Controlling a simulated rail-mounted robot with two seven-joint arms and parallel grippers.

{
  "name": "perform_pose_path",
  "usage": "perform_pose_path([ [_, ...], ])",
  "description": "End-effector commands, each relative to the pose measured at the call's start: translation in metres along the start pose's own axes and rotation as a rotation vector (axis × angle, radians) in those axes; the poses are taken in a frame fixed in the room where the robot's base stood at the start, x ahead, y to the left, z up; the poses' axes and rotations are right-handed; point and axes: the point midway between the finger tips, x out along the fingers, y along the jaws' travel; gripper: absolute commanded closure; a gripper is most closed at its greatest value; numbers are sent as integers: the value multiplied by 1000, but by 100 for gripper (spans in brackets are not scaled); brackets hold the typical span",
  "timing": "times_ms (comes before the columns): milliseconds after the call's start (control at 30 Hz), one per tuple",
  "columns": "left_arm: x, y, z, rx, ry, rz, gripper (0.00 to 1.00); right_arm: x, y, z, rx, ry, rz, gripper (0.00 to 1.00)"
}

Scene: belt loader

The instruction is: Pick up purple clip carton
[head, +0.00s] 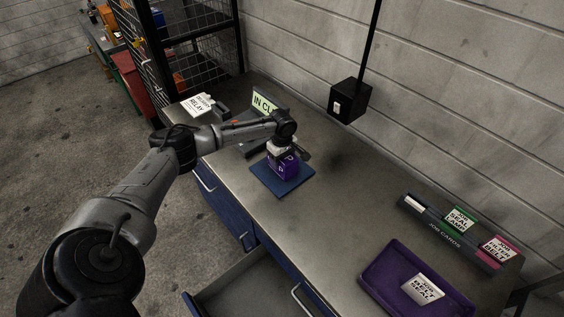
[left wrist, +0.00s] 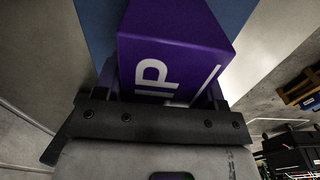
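The purple clip carton (head: 283,169) stands on a blue mat (head: 292,188) on the bench. My left gripper (head: 284,152) is over the carton, reaching down at its top. In the left wrist view the carton (left wrist: 172,48), with white lettering, fills the space between the two fingers (left wrist: 162,92). One finger lies along each side of it. Whether the fingers press on it cannot be told. The carton appears to rest on the mat, which also shows in the left wrist view (left wrist: 98,22). My right gripper is not in view.
A sign holder (head: 264,104) stands behind the mat, with a white relay card (head: 198,105) further left. A purple tray (head: 377,279) and a job-card rack (head: 440,229) are at the right. A drawer (head: 240,290) hangs open in front. The bench middle is clear.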

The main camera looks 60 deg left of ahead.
Motion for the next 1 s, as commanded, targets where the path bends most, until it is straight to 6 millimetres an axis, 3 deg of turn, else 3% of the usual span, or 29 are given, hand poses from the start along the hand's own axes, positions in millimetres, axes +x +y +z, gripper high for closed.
perform_pose_path([
  [267,0,0,0,0,0,0,64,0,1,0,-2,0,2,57],
  [633,-6,0,0,-1,0,2,65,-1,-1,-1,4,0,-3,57],
  [933,-45,1,0,1,0,3,65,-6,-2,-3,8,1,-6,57],
  [1000,-50,10,13,3,-3,4,65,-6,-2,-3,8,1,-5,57],
])
